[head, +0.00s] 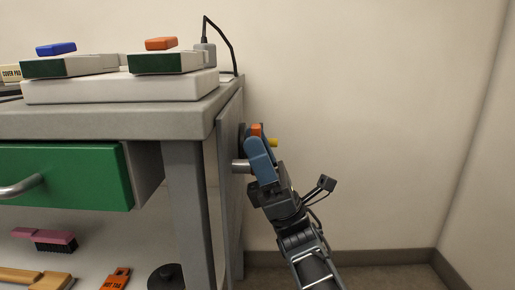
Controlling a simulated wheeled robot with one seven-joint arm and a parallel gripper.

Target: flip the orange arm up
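A small orange piece (256,129), which looks like the orange arm, shows at the tips of my gripper (260,143), beside the right side panel (230,180) of the cart. Most of it is hidden behind the blue fingers, so I cannot tell its full shape or angle. A yellow tip (273,142) sticks out just right of the fingers. The fingers overlap in this view; whether they are open, shut or touching the orange piece cannot be told. A grey metal cylinder (241,166) juts from the panel just left of my gripper.
White-and-green boxes bearing a blue block (56,49) and an orange block (161,43) lie on the cart top (120,119). A green drawer (70,177) is pulled out below. A brush (45,237) and orange tag (116,279) lie lower. Right of my arm is free up to the wall.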

